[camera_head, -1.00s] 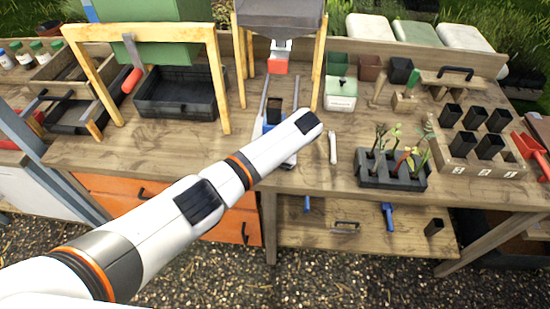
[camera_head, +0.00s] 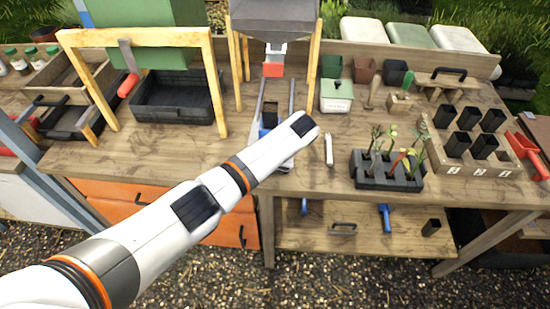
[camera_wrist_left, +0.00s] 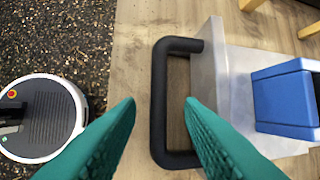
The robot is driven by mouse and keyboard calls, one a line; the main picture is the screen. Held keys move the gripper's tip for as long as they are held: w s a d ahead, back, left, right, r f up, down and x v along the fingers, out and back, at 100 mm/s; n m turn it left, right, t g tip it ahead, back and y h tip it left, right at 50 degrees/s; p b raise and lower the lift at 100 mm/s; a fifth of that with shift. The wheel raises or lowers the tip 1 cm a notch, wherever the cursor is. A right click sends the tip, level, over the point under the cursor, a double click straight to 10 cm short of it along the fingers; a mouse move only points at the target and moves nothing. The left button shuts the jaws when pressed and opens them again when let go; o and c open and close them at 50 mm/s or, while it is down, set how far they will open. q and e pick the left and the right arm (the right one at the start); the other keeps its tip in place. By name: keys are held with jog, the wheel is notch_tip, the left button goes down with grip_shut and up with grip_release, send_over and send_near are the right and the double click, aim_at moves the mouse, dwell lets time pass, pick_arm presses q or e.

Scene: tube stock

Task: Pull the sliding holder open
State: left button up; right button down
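The sliding holder is a pale grey plate (camera_wrist_left: 225,110) with a black U-shaped handle (camera_wrist_left: 158,105) and a blue block (camera_wrist_left: 285,98), in the left wrist view. In the head view, its blue part (camera_head: 265,133) shows between two grey rails, partly hidden by my left arm. My left gripper (camera_wrist_left: 160,104) is open, with its teal fingers on either side of the handle's long bar. I cannot tell whether they touch it. In the head view, my left wrist hides the gripper and handle. My right gripper is not in view.
A grey hopper (camera_head: 275,15) on wooden legs stands above the rails. A white stick (camera_head: 328,150) and a dark seedling tray (camera_head: 385,172) lie to the right. A wooden frame (camera_head: 140,38) stands left over a black tray. The bench's front edge is near the handle.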

pick_arm(q)
jog(key=b+v, duration=0.2)
jog(key=v, duration=1)
jog(key=shift+f, duration=0.1)
